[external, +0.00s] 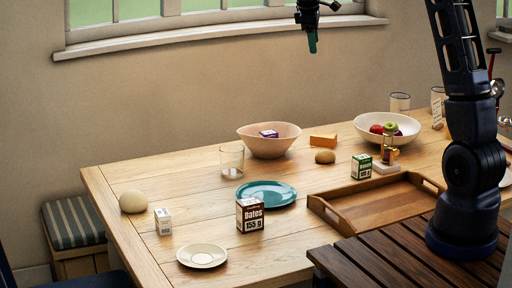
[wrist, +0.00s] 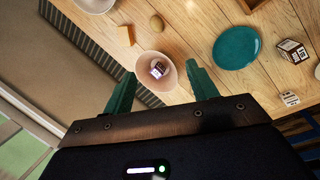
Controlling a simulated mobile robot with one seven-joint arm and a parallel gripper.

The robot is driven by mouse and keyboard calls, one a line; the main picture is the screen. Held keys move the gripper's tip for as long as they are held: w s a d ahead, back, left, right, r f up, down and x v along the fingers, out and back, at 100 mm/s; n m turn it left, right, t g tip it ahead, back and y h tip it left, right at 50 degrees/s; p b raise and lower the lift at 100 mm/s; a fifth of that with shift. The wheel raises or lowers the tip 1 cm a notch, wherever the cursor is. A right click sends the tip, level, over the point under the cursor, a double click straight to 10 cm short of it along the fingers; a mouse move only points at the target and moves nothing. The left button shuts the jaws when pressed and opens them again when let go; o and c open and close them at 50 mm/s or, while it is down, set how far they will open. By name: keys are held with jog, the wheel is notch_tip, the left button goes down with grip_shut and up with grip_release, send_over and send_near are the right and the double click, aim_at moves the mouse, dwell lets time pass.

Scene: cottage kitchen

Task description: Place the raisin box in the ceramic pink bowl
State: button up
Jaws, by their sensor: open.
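The pink ceramic bowl (external: 253,144) stands on the table near the wall; it also shows in the wrist view (wrist: 143,62). A small purple box (external: 268,134) with a white label lies inside it and shows in the wrist view (wrist: 158,69). It looks like the raisin box, but its lettering is too small to read. My gripper (external: 312,46) is high above the table, well clear of the bowl. In the wrist view its two teal fingers (wrist: 161,70) are spread apart with nothing held, and the bowl lies far below between them.
A glass (external: 232,161), teal plate (external: 266,194), Dates box (external: 250,214) and small white box (external: 163,221) stand nearby. A cheese-like block (external: 323,140), fruit bowl (external: 370,120), green box (external: 361,167) and wooden tray (external: 350,222) are to the right. The table's left front is partly clear.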

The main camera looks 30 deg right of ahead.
jog(key=s+d+r+m, duration=0.3)
jog(key=s+r, duration=0.2)
jog(key=s, duration=0.6)
jog(key=s+d+f+m+t+y, duration=0.1)
jog(key=s+m, duration=0.3)
jog(key=s, duration=1.2)
jog(key=s+d+f+m+t+y, duration=0.1)
jog(key=s+f+m+t, duration=0.1)
jog(key=s, duration=1.4)
jog(key=shift+s+d+m+y, duration=0.2)
jog(key=shift+m+y, duration=0.1)
jog(key=shift+m, duration=0.6)
